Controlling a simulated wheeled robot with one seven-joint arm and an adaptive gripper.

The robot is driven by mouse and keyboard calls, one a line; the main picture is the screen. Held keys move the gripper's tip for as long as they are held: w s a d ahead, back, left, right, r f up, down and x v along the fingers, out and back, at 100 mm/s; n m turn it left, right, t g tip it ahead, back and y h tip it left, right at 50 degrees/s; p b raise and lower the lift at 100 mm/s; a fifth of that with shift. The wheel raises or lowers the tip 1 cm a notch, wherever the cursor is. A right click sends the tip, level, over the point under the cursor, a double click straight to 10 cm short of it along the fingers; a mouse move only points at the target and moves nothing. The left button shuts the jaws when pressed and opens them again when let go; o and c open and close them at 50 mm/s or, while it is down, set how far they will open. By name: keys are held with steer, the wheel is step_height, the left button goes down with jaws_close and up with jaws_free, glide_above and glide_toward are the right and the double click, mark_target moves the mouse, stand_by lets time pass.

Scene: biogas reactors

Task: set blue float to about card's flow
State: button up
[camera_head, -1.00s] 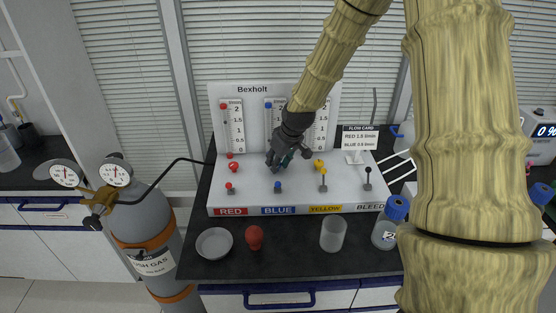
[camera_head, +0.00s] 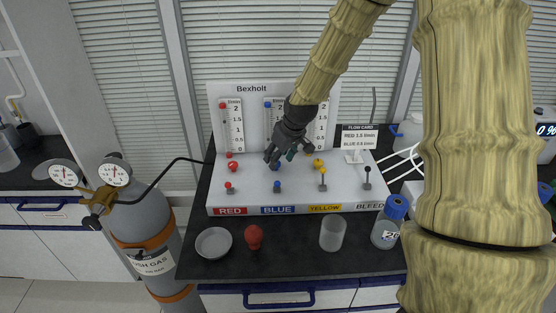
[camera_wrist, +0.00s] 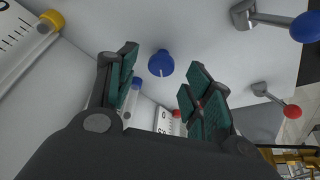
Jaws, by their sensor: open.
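The flow card (camera_head: 358,136) stands on the right of the panel, reading RED 1.5 and BLUE apparently 0.5 l/min, small and blurred. The blue flow tube (camera_head: 268,125) is on the upright Bexholt board, partly behind my arm; its float cannot be made out. The blue round knob (camera_head: 276,167) sits below that tube. My gripper (camera_head: 279,154) is open just above and behind this knob. In the wrist view, the blue knob (camera_wrist: 161,64) shows in the gap between the two open fingers of my gripper (camera_wrist: 160,85), apparently untouched.
Red (camera_head: 233,166) and yellow (camera_head: 319,162) knobs flank the blue one. A dish (camera_head: 213,242), red bulb (camera_head: 254,237), beaker (camera_head: 333,233) and bottle (camera_head: 386,230) stand along the bench's front.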

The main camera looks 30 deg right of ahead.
steer(key=v, duration=0.9)
steer(key=shift+r, duration=0.35)
steer(key=shift+s, duration=0.1)
